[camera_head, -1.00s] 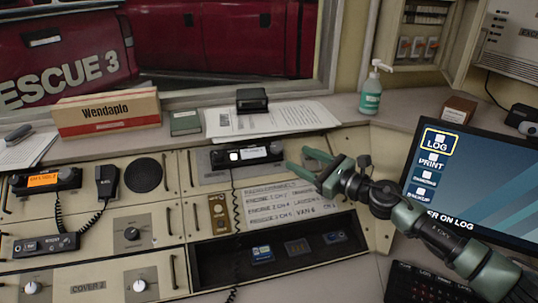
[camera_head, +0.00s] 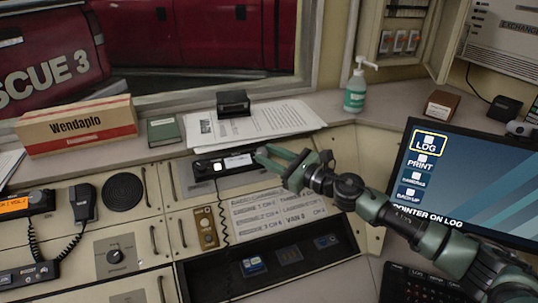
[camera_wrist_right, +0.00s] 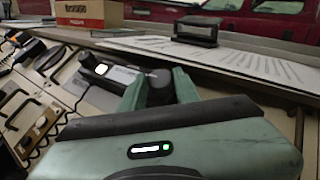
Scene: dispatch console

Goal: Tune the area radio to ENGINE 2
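A dark radio (camera_head: 208,166) with a lit white button and a pale label strip sits in the middle of the console. It also shows in the wrist view (camera_wrist_right: 118,78), with a dark round knob (camera_wrist_right: 160,82) at its right end. My right gripper (camera_head: 264,157) is at that right end. Its two green fingers (camera_wrist_right: 160,85) stand apart, one on each side of the knob; whether they touch it I cannot tell. A second radio (camera_head: 22,204) with an orange display is at the far left. A channel card (camera_head: 280,207) lies below the middle radio, its small text hard to read. My left gripper is not in view.
A black box (camera_head: 233,102) on papers (camera_head: 260,124) stands behind the radio. A coiled cord (camera_head: 222,215) hangs in front. A green bottle (camera_head: 356,92) and a monitor (camera_head: 465,185) are to the right. An open dark tray (camera_head: 210,275) lies below the card.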

